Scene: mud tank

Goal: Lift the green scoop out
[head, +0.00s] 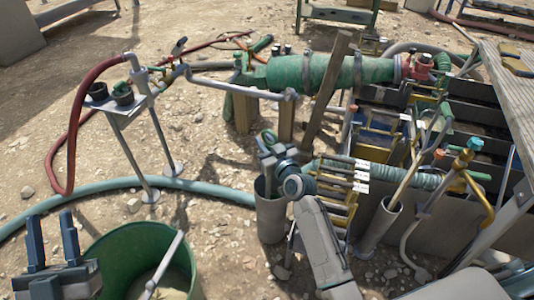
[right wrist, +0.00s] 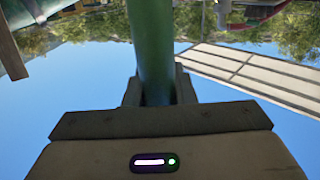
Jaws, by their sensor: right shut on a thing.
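In the right wrist view the scoop's green shaft (right wrist: 154,50) runs between the jaws. My left gripper (head: 53,237) is open and empty at the lower left, beside a green tub (head: 190,270).
A grey rod (head: 165,262) leans in the tub. A second tube (head: 380,225) holding long tools stands right of my right arm. A ribbed hose (head: 410,178) and racks crowd the right side. A small stand (head: 125,105) with dark pots is at left.

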